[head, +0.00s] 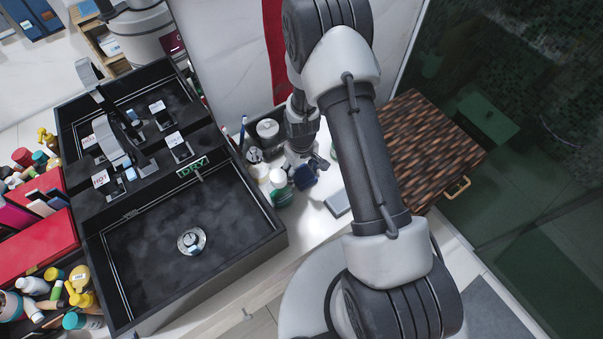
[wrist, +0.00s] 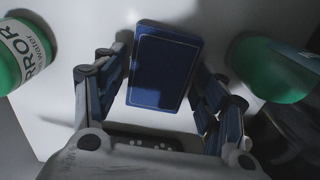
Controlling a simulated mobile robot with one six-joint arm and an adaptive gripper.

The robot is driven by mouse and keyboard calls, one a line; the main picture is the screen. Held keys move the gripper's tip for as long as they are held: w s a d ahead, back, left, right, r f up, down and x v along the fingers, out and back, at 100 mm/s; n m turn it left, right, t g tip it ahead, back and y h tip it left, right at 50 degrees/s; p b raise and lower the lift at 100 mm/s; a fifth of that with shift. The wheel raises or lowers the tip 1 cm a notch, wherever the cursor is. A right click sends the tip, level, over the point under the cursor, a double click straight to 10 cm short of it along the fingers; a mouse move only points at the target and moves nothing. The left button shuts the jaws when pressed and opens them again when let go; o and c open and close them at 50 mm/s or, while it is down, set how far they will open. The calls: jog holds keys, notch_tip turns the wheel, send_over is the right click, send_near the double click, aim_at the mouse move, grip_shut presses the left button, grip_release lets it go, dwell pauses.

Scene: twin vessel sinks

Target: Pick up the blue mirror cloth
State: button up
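The blue mirror cloth (wrist: 160,68) is a dark blue folded rectangle with a pale stitched border, in the middle of the wrist view. A dark blue patch, likely the same cloth (head: 306,174), shows at my gripper's tip in the head view. My gripper (wrist: 160,75) has its fingers spread, one on each side of the cloth. Its fingertips are close to the cloth's side edges; firm contact cannot be made out. In the head view my gripper (head: 302,160) is low over the white counter, right of the front sink, and its fingers are small and partly hidden.
A green bottle with a white "MIRROR water" label (wrist: 22,55) stands left of my gripper; another green object (wrist: 268,70) is close on the right. The black sink (head: 190,245) lies left. A flat grey item (head: 338,203) and woven brown box (head: 425,145) are right.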

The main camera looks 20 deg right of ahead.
aim_at(302, 173)
jog(key=c, duration=0.7)
jog(key=shift+o, duration=0.2)
notch_tip(302, 173, up, 20)
jog(key=p, duration=0.4)
jog(key=shift+p, duration=0.35)
jog(key=o, duration=0.4)
jog(key=c, duration=0.3)
jog(key=shift+b, duration=0.3)
